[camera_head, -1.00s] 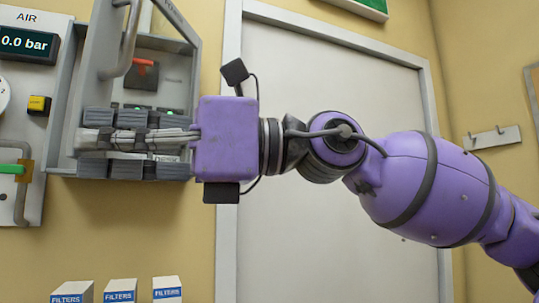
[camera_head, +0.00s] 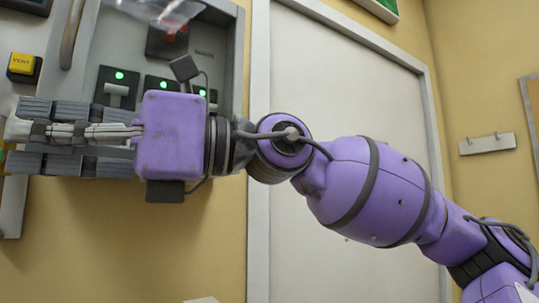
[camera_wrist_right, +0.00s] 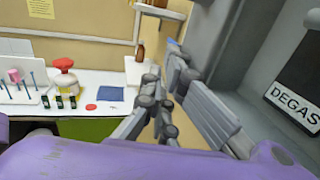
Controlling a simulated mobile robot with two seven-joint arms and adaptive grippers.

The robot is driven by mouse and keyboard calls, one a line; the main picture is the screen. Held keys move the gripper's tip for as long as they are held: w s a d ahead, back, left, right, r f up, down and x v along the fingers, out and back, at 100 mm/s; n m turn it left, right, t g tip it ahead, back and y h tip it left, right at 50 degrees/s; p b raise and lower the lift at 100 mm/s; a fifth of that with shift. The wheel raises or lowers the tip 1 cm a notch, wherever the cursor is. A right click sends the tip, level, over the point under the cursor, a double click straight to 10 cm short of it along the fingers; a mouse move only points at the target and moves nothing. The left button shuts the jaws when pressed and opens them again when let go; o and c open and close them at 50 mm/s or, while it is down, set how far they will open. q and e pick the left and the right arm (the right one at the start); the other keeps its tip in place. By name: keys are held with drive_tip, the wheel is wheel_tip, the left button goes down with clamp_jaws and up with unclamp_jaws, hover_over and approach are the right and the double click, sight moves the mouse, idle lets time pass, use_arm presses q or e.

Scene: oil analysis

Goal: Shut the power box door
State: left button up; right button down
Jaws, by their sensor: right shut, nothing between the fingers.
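The grey power box (camera_head: 237,70) is on the wall at upper left in the head view, open, with lit green switches (camera_head: 118,92) and a red switch (camera_head: 168,42) inside. Its door (camera_head: 84,55) stands swung out at the left, with a curved bar handle (camera_head: 72,35). My right gripper (camera_head: 18,130) is shut and empty, pointing left across the lower front of the box. It hides part of the box; I cannot tell whether it touches the door. In the right wrist view the closed fingers (camera_wrist_right: 165,112) are beside grey box panels. My left gripper is not in view.
A yellow VENT button (camera_head: 21,65) is on the panel left of the box. A white door (camera_head: 350,90) is to the right. The wrist view shows a "DEGAS" label (camera_wrist_right: 292,103) and a white bench (camera_wrist_right: 100,125) with small lab items. A blurred clear object (camera_head: 165,12) is at the top.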

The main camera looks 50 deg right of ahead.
drive_tip(key=w, duration=0.2)
drive_tip(key=shift+w+d+f+m+t, duration=0.2)
drive_tip(key=shift+w+m+t, duration=0.1)
drive_tip(key=shift+m+t, duration=0.1)
drive_tip(key=shift+s+r+t+h+b, duration=0.15)
drive_tip(key=shift+r+t+h+b, duration=0.1)
drive_tip(key=shift+t+h+b, duration=0.2)
drive_tip(key=shift+w+m, duration=0.2)
drive_tip(key=shift+m, duration=0.1)
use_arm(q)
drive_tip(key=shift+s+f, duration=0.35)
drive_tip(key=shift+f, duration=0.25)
use_arm(e)
drive_tip(key=shift+w, duration=0.1)
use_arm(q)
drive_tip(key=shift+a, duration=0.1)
use_arm(e)
drive_tip(key=shift+w, duration=0.1)
